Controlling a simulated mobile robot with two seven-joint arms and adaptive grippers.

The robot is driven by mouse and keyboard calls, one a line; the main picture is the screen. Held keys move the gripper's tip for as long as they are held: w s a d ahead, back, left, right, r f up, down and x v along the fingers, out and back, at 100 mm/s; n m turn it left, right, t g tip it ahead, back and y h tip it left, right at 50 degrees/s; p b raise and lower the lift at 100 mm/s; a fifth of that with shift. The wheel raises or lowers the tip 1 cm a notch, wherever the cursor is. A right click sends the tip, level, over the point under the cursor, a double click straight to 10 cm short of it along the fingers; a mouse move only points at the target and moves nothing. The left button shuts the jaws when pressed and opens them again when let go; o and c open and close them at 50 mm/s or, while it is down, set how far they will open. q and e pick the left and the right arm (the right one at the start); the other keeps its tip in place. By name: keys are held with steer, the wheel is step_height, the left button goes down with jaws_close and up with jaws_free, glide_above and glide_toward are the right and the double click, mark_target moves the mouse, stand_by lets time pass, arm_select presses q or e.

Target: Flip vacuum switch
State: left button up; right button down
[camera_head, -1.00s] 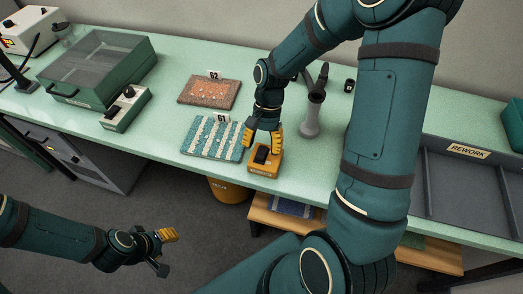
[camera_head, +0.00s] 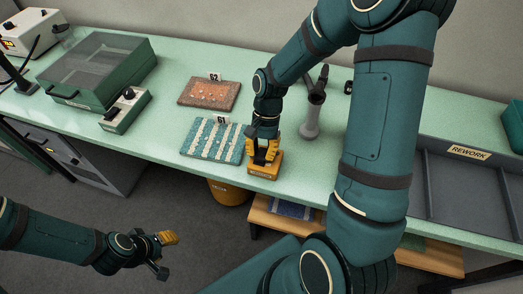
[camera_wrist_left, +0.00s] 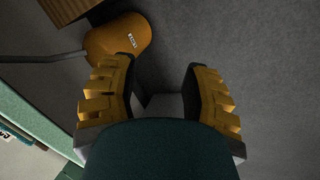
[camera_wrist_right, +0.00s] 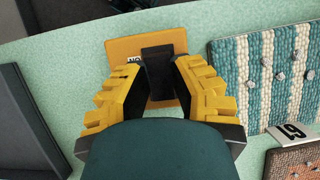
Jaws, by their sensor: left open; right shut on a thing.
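The vacuum switch is a small orange box (camera_head: 265,172) with a black rocker (camera_wrist_right: 158,62) on top, at the front edge of the green bench. It also shows at the top of the right wrist view (camera_wrist_right: 120,46), with a small ON label beside the rocker. My right gripper (camera_head: 264,153) is over the box, its yellow fingers on either side of the rocker and shut on it. The fingers hide part of the rocker. My left gripper (camera_head: 166,254) is open and empty, over the floor in front of the bench.
A blue-and-white striped tufted sample (camera_head: 213,140) lies just left of the box, with a brown sample (camera_head: 209,94) behind it. A grey tool (camera_head: 310,120) stands to the right. A grey REWORK tray (camera_head: 433,205) is far right. An orange bin (camera_wrist_left: 115,40) is under the bench.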

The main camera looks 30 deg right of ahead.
mark_target(261, 154)
steer(key=shift+s+a+f+t+h+b, duration=0.15)
steer(key=shift+s+a+t+h+b, duration=0.05)
steer(key=shift+t+h+b, duration=0.6)
steer(key=shift+s+t+h+b, duration=0.1)
steer(key=shift+t+h+b, duration=0.4)
steer(key=shift+h+b, duration=0.25)
steer(key=c, duration=0.8)
jaws_free()
steer(key=r, duration=1.2)
steer(key=shift+w+d, duration=0.1)
steer(key=shift+w, duration=0.1)
